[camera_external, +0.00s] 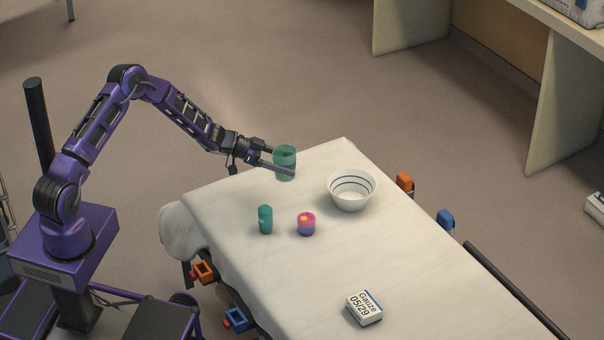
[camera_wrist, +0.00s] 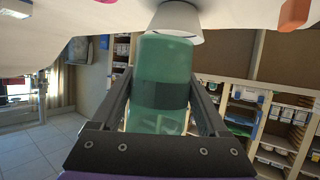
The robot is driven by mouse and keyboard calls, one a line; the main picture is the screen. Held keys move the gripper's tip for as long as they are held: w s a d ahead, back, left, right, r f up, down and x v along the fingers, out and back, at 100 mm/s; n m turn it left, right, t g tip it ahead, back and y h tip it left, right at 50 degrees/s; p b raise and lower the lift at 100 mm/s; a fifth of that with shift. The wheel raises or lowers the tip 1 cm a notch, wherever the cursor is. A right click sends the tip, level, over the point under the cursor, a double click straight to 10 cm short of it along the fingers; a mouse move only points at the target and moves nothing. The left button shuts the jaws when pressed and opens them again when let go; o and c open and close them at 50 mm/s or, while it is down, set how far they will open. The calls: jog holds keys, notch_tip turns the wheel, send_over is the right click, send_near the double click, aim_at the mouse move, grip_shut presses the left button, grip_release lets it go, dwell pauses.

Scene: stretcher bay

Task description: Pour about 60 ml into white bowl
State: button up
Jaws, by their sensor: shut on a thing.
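The white bowl (camera_external: 351,199) with dark rings inside stands on the sheet-covered stretcher (camera_external: 400,245), right of my gripper. My gripper (camera_external: 283,170) is shut on a translucent green cup (camera_external: 285,154), which looks upright near the stretcher's far left part. I cannot tell whether the cup touches the sheet. In the wrist view the green cup (camera_wrist: 164,80) sits between both fingers of my gripper (camera_wrist: 162,95), and the white bowl (camera_wrist: 176,20) shows just beyond it. The liquid level in the cup is not clear. The inside of the bowl looks empty.
A gauze box (camera_external: 364,308) lies near the front. Orange (camera_external: 404,183) and blue (camera_external: 445,219) clamps sit along the stretcher's right edge.

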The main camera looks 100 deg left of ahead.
notch_tip(320, 180, up, 9)
jog(key=w+a+f+n+g+y+b, duration=0.1)
jog(key=w+a+f+n+g+y, duration=0.1)
jog(key=w+a+f+n+y, duration=0.3)
jog(key=w+a+f+n+g+y+b, duration=0.1)
jog(key=a+f+n+g+y+b, duration=0.15)
jog(key=a, duration=0.45)
jog(key=w+d+r+n+g+y+b, duration=0.1)
jog(key=w+d+r, duration=0.3)
jog(key=w+d, duration=0.5)
jog(key=w+d+r+n+g+b, duration=0.1)
jog(key=w+d+r, duration=0.2)
jog(key=w+d, duration=0.6)
notch_tip(320, 180, down, 14)
jog(key=w+a, duration=0.2)
jog(key=shift+a+t, duration=0.25)
jog(key=shift+t, duration=0.1)
